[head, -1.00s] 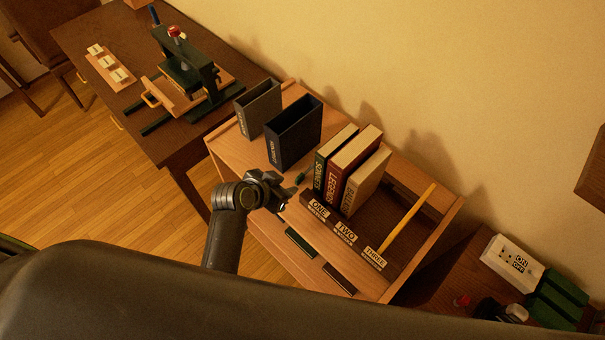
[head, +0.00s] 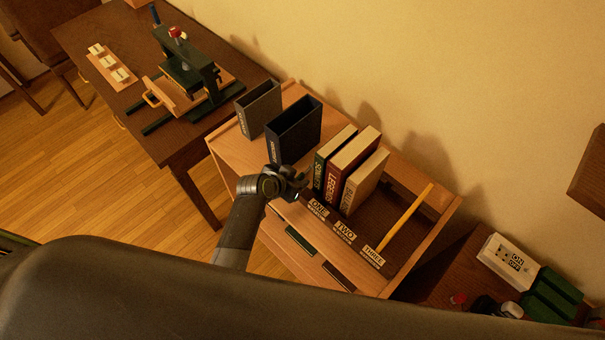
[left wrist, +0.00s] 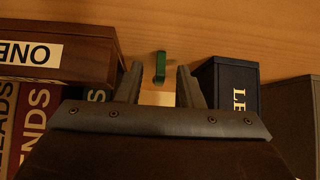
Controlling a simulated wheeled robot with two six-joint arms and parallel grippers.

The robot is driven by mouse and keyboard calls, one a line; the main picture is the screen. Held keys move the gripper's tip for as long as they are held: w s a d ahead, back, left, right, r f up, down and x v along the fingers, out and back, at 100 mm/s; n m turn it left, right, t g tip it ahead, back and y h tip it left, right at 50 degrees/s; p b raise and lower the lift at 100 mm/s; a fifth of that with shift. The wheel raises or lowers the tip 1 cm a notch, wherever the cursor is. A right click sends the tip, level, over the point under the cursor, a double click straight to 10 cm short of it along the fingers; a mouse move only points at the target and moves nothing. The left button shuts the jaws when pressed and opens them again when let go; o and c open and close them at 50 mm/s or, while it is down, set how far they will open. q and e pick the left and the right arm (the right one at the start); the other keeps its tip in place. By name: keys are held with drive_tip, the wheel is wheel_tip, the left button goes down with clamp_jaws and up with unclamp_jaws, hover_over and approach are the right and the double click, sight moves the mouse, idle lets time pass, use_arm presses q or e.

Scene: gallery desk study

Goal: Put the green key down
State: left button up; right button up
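The green key (left wrist: 160,67) shows in the left wrist view as a small green upright piece against the wooden surface. It sits between the two fingertips of my left gripper (left wrist: 159,77), with a gap visible on either side. The gripper is open. In the head view my left gripper (head: 292,183) is over the front of the wooden stand (head: 232,158), left of the books, and the key is hidden there. Whether the key rests fully on the wood is hard to tell. My right gripper is not in view.
The navy slipcase (head: 292,133) and grey slipcase (head: 260,110) stand left of the gripper. Several books (head: 352,165) stand close on its right, behind labels ONE (head: 318,208), TWO and THREE. A yellow stick (head: 408,212) lies farther right. A press (head: 185,75) stands on the left desk.

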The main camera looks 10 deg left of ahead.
use_arm(q)
drive_tip(key=shift+c, duration=0.2)
clamp_jaws()
drive_tip(key=shift+r, duration=0.1)
